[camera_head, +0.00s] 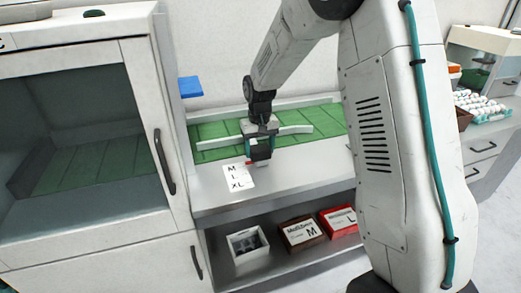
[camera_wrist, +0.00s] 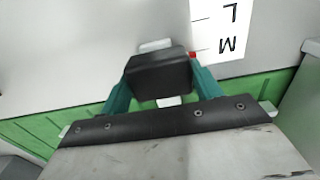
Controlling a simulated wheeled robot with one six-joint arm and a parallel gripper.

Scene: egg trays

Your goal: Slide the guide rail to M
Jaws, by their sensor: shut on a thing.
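The guide rail (camera_head: 296,130) is a pale bar lying across the green slatted belt, with a black block handle on its near side. In the wrist view the black handle (camera_wrist: 158,76) sits between the teal fingers. My gripper (camera_head: 261,148) is shut on this handle; it also shows in the wrist view (camera_wrist: 160,88). A small red pointer (camera_wrist: 192,54) is at the label's edge beside the M. My gripper hides the rail's middle.
A glass-fronted cabinet (camera_head: 158,88) stands left of the belt. The grey counter (camera_head: 310,170) in front is mostly clear. Below are a white box (camera_head: 235,240), a brown M carton (camera_head: 290,224) and a red L carton (camera_head: 336,211). Eggs on trays (camera_head: 480,103) stand at right.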

